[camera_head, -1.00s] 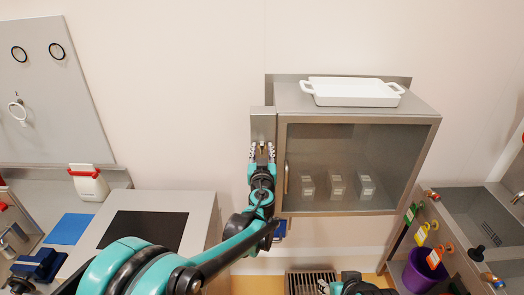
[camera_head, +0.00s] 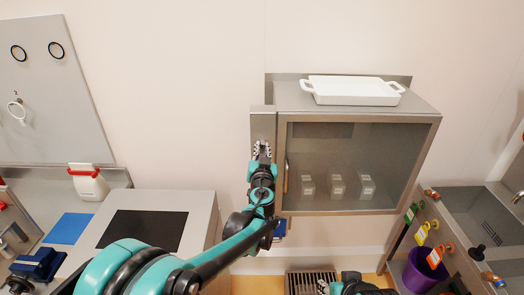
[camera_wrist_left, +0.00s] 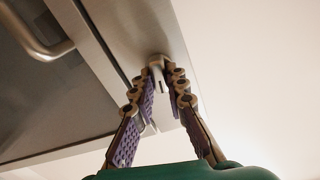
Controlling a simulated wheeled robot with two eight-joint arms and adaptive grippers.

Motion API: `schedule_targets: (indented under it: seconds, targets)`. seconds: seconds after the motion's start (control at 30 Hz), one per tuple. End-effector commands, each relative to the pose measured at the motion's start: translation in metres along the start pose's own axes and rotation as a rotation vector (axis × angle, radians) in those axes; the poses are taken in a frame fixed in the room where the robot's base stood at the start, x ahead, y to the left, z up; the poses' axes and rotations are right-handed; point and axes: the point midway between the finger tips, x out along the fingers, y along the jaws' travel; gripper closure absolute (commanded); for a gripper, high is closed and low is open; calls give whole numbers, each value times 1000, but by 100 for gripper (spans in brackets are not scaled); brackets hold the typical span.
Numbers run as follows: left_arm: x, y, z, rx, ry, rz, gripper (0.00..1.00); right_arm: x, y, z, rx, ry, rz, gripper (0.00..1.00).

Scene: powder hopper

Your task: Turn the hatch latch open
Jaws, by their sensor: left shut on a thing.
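The steel cabinet's glass hatch door (camera_head: 400,160) is closed and carries a vertical bar handle at its left edge. The latch is on the narrow steel panel left of the door; my gripper hides it in the head view. In the left wrist view a small metal latch (camera_wrist_left: 157,64) shows at the fingertips. My left gripper (camera_head: 262,147) is shut on it, pointing up against the panel; its purple-padded fingers (camera_wrist_left: 166,78) lie either side of the latch. Part of my right arm shows at the bottom edge; its jaws are not clear.
A white tray (camera_head: 352,91) stands on top of the cabinet, and several clear containers sit behind the glass. A sink (camera_head: 485,225), coloured tags and a purple bin (camera_head: 420,275) are at the right. A counter with a black plate (camera_head: 142,230) is at the left.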

Motion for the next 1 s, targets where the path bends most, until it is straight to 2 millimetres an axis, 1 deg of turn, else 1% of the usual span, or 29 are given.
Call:
schedule_targets:
  seconds: [0.3, 1.0]
  targets:
    - [0, 1, 1, 292, 0, 0, 100, 7, 0, 5, 0, 0, 0, 60]
    - [0, 3, 2, 956, 0, 0, 100, 17, 0, 12, 0, 0, 0, 60]
